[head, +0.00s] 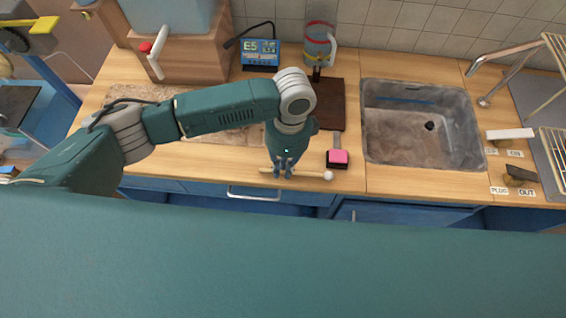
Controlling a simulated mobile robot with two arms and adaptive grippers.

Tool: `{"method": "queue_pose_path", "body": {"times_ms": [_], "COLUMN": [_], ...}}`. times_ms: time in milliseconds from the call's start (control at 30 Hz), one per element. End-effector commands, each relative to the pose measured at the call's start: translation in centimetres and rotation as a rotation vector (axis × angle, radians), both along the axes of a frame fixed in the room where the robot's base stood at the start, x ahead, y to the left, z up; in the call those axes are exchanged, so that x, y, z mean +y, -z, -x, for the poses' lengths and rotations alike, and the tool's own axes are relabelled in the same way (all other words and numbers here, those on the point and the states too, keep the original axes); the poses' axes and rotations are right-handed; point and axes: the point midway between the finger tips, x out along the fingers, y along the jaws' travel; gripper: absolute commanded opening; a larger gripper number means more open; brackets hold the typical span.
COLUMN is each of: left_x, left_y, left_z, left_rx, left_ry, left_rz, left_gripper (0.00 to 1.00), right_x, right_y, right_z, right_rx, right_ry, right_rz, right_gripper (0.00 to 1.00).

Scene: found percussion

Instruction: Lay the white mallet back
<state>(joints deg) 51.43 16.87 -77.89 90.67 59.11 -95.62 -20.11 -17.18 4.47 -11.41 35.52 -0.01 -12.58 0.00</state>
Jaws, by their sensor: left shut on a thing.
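The white mallet (312,174) has a pale wooden stick and a round white head at its right end. It lies level across the picture near the counter's front edge. My left gripper (281,175) points down and is shut on the stick, left of the white head. I cannot tell whether the mallet touches the counter or is just above it. My right gripper is not in view.
A pink-topped dark block (338,159) is close behind the mallet's head. A dark brown board (333,105) and speckled slab (150,97) lie behind my arm. A sink (420,150) is to the right. Bare counter (215,158) lies left of the gripper.

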Motion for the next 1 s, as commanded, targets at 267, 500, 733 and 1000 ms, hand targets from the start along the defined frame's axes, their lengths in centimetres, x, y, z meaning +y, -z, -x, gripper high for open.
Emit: {"method": "queue_pose_path", "body": {"times_ms": [267, 500, 733, 1000], "left_x": [-0.03, -0.04, -0.04, 0.01], "left_y": [0.64, 0.64, 0.94, 1.32], "left_z": [-0.02, -0.01, 0.00, 0.04], "left_rx": [-0.001, -0.001, -0.001, 0.000], "left_ry": [0.000, 0.000, -0.001, -0.001], "left_rz": [0.001, 0.001, 0.001, -0.001], "left_gripper": [0.00, 0.00, 0.00, 0.00], "right_x": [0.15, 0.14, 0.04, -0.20], "right_y": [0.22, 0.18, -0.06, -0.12], "right_z": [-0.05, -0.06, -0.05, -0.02], "right_rx": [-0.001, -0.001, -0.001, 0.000], "right_ry": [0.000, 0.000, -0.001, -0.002], "right_rz": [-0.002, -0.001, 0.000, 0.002], "right_gripper": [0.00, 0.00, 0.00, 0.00]}}
